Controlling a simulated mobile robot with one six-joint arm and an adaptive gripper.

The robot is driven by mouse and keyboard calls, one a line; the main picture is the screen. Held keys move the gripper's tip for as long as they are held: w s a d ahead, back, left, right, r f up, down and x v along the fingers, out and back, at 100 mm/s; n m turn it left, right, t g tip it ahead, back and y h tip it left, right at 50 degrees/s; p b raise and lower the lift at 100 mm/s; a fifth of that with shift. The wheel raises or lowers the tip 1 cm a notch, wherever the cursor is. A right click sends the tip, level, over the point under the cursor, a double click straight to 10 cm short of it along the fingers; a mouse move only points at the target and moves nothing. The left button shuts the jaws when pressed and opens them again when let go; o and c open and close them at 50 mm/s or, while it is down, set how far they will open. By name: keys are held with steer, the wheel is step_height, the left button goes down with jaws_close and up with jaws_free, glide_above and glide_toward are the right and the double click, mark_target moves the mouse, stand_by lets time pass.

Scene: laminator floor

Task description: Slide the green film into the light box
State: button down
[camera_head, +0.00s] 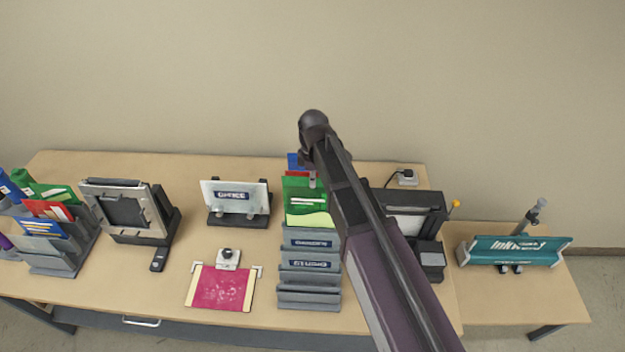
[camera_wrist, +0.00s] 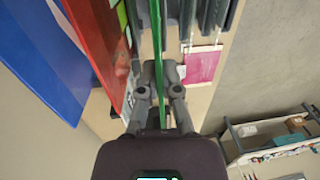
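The green film (camera_head: 300,195) stands upright in the front-facing grey rack, with a pale label and a lighter green strip below it. In the wrist view the green film (camera_wrist: 158,35) shows edge-on as a thin strip running between my fingers. My gripper (camera_wrist: 160,72) is narrowed around its upper edge, with a finger against each side; in the head view my gripper (camera_head: 312,180) is over the film, partly hidden by my arm. A silver-framed box with a dark panel (camera_head: 125,211), apparently the light box, stands tilted at the left.
The grey rack (camera_head: 309,297) has several slots. A pink sheet (camera_head: 220,288) lies in front, with a white OFFICE panel (camera_head: 235,195) behind it. Another rack of coloured folders (camera_head: 50,257) is far left. A black machine (camera_head: 430,255) and a teal sign (camera_head: 515,250) stand right.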

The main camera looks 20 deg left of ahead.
mark_target(313, 196)
steer(key=shift+s+f+b, duration=0.15)
steer(key=shift+f+b, duration=1.1)
steer(key=shift+f, duration=0.05)
steer(key=shift+s+f+b, duration=0.1)
steer(key=shift+f+b, duration=1.1)
steer(key=shift+f, duration=0.1)
steer(key=c, duration=0.7)
jaws_free()
steer(key=shift+r, duration=0.25)
